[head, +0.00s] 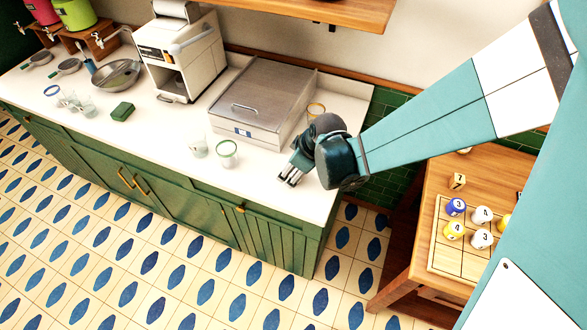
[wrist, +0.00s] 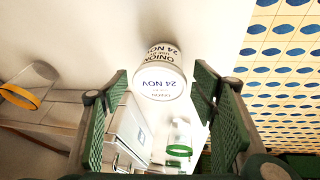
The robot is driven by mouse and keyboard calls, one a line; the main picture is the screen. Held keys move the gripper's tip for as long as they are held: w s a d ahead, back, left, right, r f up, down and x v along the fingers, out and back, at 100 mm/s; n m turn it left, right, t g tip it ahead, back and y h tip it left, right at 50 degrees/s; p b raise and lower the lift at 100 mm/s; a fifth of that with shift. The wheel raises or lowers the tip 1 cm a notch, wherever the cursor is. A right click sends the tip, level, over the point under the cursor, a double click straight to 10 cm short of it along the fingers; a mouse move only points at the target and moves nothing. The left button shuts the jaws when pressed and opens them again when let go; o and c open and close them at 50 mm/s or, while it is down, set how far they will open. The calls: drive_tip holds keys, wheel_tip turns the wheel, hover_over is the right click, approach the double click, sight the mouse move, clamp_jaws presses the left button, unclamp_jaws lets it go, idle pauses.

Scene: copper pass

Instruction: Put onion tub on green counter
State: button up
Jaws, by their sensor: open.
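In the head view I cannot make the tub out. The green counter (head: 165,125) has a white top and green cupboard fronts. My gripper (head: 292,176) is above the counter's right end, and its open fingers also show in the wrist view (wrist: 165,105).
A steel lidded box (head: 262,100) stands at the back of the counter. Green-rimmed cups (head: 227,155) stand left of my gripper, and a yellow-rimmed cup (head: 316,110) stands behind. Counter space is clear left of the cups.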

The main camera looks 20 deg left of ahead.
drive_tip(key=v, duration=1.1)
idle(0.3)
idle(0.8)
drive_tip(key=w+d+r+m+t, duration=0.15)
drive_tip(key=d+r+m, duration=0.35)
drive_tip(key=d, duration=0.6)
drive_tip(key=s+d+r+m+t+h, duration=0.1)
drive_tip(key=s+d+r+m, duration=0.2)
drive_tip(key=d, duration=0.7)
drive_tip(key=s+d+r+m+t+h, duration=0.1)
drive_tip(key=s+d+r+m+h, duration=0.1)
drive_tip(key=d, duration=0.8)
drive_tip(key=s+d+r+m+t+h, duration=0.1)
drive_tip(key=s+d+r+m, duration=0.4)
drive_tip(key=d, duration=0.5)
drive_tip(key=shift+d+m, duration=0.25)
drive_tip(key=shift+m, duration=0.55)
